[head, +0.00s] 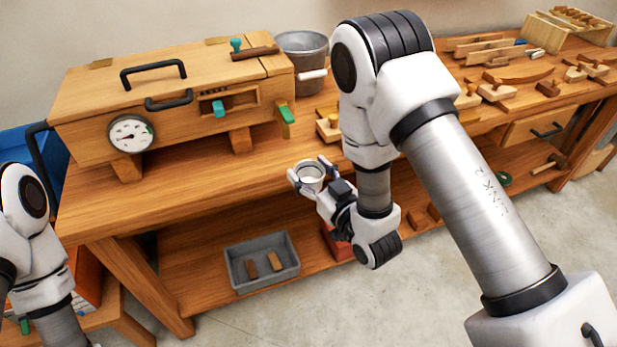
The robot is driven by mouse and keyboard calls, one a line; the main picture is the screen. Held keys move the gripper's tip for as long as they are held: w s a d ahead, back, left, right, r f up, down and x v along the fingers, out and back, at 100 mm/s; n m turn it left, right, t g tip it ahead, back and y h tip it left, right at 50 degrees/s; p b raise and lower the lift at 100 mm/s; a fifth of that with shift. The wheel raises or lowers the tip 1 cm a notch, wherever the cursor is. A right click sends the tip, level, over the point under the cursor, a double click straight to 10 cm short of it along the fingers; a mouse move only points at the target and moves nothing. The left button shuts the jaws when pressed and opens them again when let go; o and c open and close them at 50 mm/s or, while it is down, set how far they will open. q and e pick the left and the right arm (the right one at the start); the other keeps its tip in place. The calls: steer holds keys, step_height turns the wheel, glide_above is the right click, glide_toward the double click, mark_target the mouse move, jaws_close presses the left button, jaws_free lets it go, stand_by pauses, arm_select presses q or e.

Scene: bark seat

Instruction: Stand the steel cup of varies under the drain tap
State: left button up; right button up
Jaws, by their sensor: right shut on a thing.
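My right gripper (308,178) is shut on a small steel cup (312,172). The cup is held upright with its open mouth showing, in front of the bench's front edge. A wooden box (185,110) with a round dial gauge (131,134) stands on the bench, to the left of and behind the cup. A green-handled piece (286,114) sticks out at the box's right front corner, and a teal knob (218,108) sits in a recess on its front. I cannot tell which is the drain tap. My left arm shows at the left edge; its gripper is out of view.
The wooden bench (190,188) has clear room in front of the box. A grey bucket (302,58) stands right of the box. Wooden tools and parts cover the bench's right side. A grey tray (235,275) with wooden pieces sits on the lower shelf.

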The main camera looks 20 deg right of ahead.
mark_target(306, 175)
steer(key=w+f+b, duration=0.1)
steer(key=w, duration=0.1)
steer(key=w+f, duration=0.1)
steer(key=w+f+b, duration=0.1)
steer(key=w+f, duration=0.1)
steer(key=shift+w+a+b, duration=0.25)
steer(key=shift+w+b, duration=0.05)
steer(key=shift+w, duration=0.05)
steer(key=shift+w+d+b+x, duration=0.1)
steer(key=shift+d+b+x, duration=0.2)
steer(key=shift+x, duration=1.15)
steer(key=shift+w+d+b+x, duration=0.1)
steer(key=shift+d+b+x, duration=0.2)
steer(key=shift+x, duration=1.1)
steer(key=shift+w+d+b+x, duration=0.1)
steer(key=shift+d+b+x, duration=0.2)
steer(key=shift+x, duration=1.15)
steer(key=shift+s+f, duration=0.1)
steer(key=shift+f, duration=0.1)
steer(key=o, duration=1.4)
